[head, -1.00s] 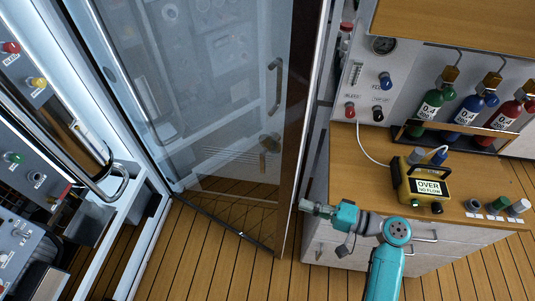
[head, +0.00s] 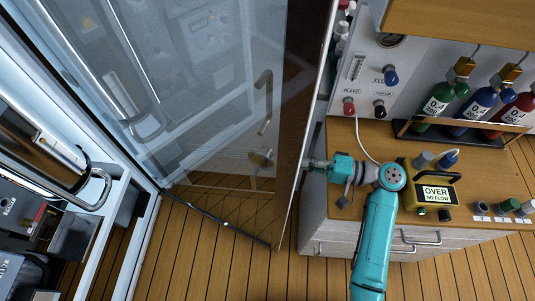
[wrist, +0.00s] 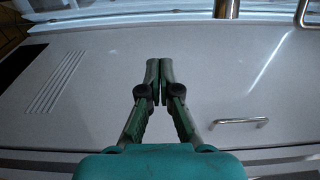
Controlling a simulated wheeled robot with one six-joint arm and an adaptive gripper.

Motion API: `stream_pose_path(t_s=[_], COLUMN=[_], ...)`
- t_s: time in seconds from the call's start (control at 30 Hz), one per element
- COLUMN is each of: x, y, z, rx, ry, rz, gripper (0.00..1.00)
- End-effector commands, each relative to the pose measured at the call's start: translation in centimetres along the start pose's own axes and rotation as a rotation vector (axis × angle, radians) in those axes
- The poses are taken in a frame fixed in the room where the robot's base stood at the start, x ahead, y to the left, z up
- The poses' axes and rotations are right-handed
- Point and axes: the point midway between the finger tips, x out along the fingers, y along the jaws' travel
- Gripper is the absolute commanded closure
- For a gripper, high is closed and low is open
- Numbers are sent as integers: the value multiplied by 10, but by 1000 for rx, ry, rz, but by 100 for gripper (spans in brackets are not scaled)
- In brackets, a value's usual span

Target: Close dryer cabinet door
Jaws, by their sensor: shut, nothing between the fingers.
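The dryer cabinet door (head: 215,130) is a large, dark-framed glass panel. It stands open in the head view, swung out from the lit cabinet frame (head: 150,225) at left. A bar handle (head: 265,100) shows at the right part of the glass. My gripper (head: 308,163) is beside the door's right edge, on the side towards the counter. Whether it touches the edge cannot be told. In the wrist view my gripper (wrist: 160,65) has its fingertips together with nothing between them, over a pale grey panel (wrist: 95,75).
A wooden counter (head: 345,145) over pale drawers (head: 345,235) stands right of the door. It carries a yellow meter (head: 432,215) and gas bottles (head: 435,105). Cabinet contents and a curved metal bar (head: 95,195) lie at left. Wooden floor (head: 215,275) is clear in front.

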Motion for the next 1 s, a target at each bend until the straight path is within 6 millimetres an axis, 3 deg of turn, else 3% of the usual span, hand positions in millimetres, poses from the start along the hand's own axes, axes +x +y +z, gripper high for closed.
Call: stream_pose_path(t_s=[0.17,0.63,0.8,1.0], x=[18,103,106,108], y=[0,0,0,0], z=[1,2,26,38], rx=[0,0,0,0], ry=[-4,-5,-2,-1], rz=[0,1,0,0], gripper=[100,100,100,100])
